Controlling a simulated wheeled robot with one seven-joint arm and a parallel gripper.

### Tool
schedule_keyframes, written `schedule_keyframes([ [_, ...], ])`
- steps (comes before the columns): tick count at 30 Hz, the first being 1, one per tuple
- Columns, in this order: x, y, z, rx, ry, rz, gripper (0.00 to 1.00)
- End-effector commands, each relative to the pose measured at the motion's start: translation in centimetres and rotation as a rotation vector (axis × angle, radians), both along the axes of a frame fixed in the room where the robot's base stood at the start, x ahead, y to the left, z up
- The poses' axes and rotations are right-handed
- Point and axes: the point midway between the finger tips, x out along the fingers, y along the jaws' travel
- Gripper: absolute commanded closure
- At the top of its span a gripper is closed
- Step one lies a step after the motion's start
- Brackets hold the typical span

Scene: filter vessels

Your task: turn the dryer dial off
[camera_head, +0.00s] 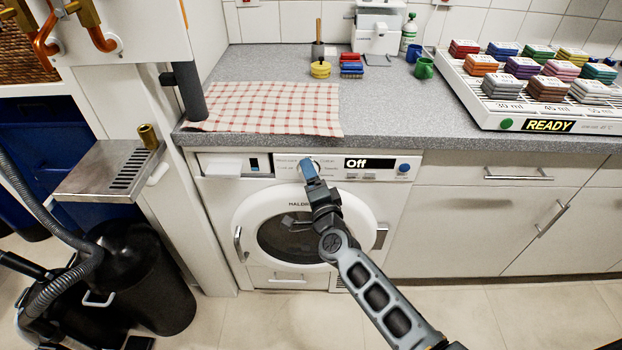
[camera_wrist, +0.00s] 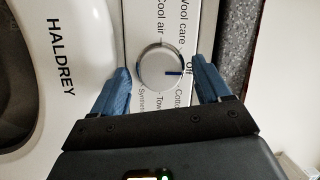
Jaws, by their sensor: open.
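The white dryer (camera_head: 222,205) stands under the counter with its round door shut. Its display (camera_head: 370,163) reads "Off". The silver round dial (camera_wrist: 158,66) is clear in the wrist view, and its blue mark points right, at the printed word "Off". In the head view the dial is mostly hidden behind my fingers. My gripper (camera_head: 308,172) is at the control panel. In the wrist view its blue fingers (camera_wrist: 160,80) are open, one on either side of the dial. I see gaps between the fingers and the dial, so it is not gripped.
A blue round button (camera_head: 404,167) sits right of the display. A checked cloth (camera_head: 265,108) lies on the grey counter (camera_head: 400,120) above the dryer. A white rack (camera_head: 480,95) with several coloured blocks stands at the right.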

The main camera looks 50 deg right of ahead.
Motion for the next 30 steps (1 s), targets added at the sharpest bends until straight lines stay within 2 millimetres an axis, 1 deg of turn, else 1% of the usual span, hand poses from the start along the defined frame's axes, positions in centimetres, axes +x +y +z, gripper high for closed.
schedule_keyframes([
  [5, -0.5, 0.3, -0.1, 0.001, 0.002, 0.001, 0.24],
  [8, -1.5, 1.0, -0.1, 0.001, 0.002, 0.001, 0.24],
  [15, -4.7, 3.2, -0.1, 0.001, 0.002, 0.001, 0.24],
  [18, -5.6, 3.9, -0.1, 0.001, 0.001, 0.001, 0.24],
  [22, -6.3, 4.4, 0.0, 0.0, 0.0, 0.001, 0.24],
  [30, -6.4, 4.4, 0.0, 0.0, 0.0, 0.0, 0.24],
])
